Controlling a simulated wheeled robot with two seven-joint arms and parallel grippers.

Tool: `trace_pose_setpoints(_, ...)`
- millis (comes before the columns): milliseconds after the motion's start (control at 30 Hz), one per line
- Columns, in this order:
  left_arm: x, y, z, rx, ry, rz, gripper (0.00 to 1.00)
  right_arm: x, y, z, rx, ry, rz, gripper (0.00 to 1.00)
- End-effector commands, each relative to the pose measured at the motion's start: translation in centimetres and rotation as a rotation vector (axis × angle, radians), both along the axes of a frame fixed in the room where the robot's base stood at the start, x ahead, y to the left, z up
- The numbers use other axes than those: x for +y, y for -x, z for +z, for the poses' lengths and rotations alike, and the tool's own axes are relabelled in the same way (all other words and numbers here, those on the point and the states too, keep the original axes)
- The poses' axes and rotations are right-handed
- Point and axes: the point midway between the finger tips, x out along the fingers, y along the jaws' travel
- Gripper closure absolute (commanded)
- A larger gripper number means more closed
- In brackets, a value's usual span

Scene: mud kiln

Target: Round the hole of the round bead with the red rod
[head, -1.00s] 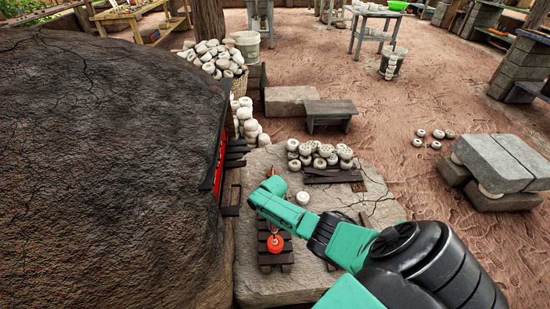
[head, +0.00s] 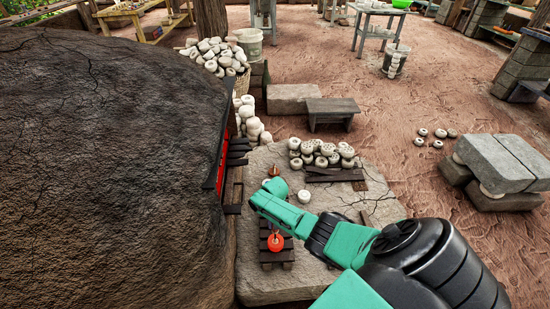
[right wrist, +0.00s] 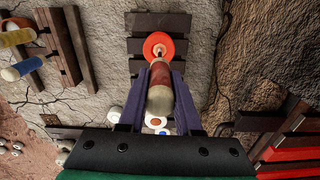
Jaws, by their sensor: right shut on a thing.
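The round bead is bright orange-red with a dark hole. It lies on a small dark slatted stand on the stone slab in the head view (head: 276,243). It also shows at the top of the right wrist view (right wrist: 158,39). My right gripper (right wrist: 161,72) is shut on the red rod (right wrist: 160,99), whose thick part is cream and red. The rod's thin dark tip points at the bead's hole; I cannot tell how deep it reaches. In the head view my arm hides the gripper's jaws. My left gripper is in neither current view.
The dark kiln mound (head: 100,150) fills the left. A white bead (head: 304,197) and a pile of pale beads (head: 322,154) lie on the slab (head: 255,288). Rods with yellow (right wrist: 17,38) and blue (right wrist: 21,68) parts lie left in the wrist view.

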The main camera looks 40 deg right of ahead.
Motion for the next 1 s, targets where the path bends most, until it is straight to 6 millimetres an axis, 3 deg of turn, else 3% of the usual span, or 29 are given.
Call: trace_pose_setpoints(1000,0.0,-0.01,0.95,0.0,0.0,0.0,0.5,-0.73,0.82,-0.01,0.001,0.0,-0.001,1.0)
